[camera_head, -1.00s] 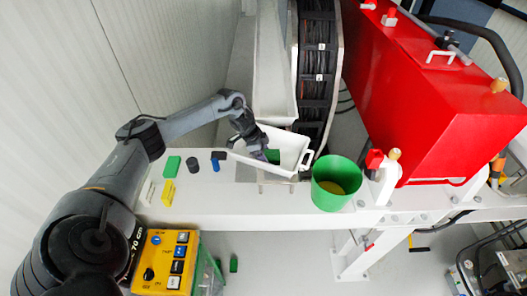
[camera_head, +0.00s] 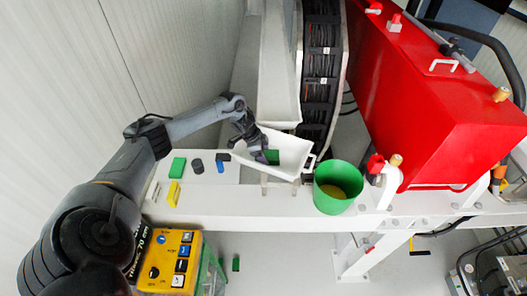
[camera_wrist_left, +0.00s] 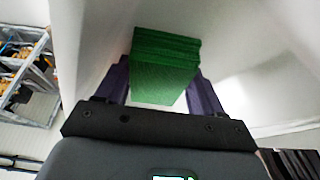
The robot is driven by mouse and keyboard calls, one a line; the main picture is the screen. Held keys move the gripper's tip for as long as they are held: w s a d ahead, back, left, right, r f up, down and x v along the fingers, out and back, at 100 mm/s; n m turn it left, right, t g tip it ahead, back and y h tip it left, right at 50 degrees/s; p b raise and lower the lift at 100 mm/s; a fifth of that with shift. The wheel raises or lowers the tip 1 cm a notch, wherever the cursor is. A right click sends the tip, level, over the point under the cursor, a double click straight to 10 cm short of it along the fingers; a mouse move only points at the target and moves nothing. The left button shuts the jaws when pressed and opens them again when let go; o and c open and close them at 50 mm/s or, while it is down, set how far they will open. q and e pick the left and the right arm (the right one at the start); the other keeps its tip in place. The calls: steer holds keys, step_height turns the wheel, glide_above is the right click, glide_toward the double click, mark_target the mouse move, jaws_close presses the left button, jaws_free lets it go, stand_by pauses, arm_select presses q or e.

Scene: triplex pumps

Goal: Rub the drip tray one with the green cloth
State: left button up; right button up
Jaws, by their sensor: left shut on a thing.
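The white drip tray (camera_head: 293,146) sits on the white bench in the middle of the head view, with a handle at its right end. My left gripper (camera_head: 263,157) reaches down into the tray and is shut on the green cloth (camera_head: 272,157). In the left wrist view, the folded green cloth (camera_wrist_left: 165,65) is held between the two purple fingers (camera_wrist_left: 162,85), with the tray's pale inner walls around it. Whether the cloth touches the tray floor is hard to tell. My right gripper is not in view.
A green bucket (camera_head: 325,199) stands right of the tray. A green block (camera_head: 178,167), a dark cylinder (camera_head: 197,167), a blue item (camera_head: 220,167) and a yellow item (camera_head: 174,193) are on the bench at left. A red machine (camera_head: 430,100) fills the right.

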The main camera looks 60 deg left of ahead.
arm_select(q)
steer(key=shift+s+d+r+p, duration=0.2)
steer(key=shift+r+p, duration=0.2)
steer(key=shift+r, duration=0.2)
steer(key=shift+s+d+r+p, duration=0.1)
steer(key=shift+s+r+p, duration=0.05)
steer(key=shift+r+p, duration=0.35)
steer(key=shift+w+a+r+p, duration=0.1)
steer(key=shift+r+p, duration=0.2)
steer(key=shift+r, duration=0.15)
steer(key=shift+w+a+r+p, duration=0.1)
steer(key=shift+r+p, duration=0.2)
steer(key=shift+r, duration=0.15)
steer(key=shift+r+p, duration=0.65)
steer(key=shift+p, duration=0.1)
steer(key=shift+r+p, duration=0.8)
steer(key=shift+r, duration=0.55)
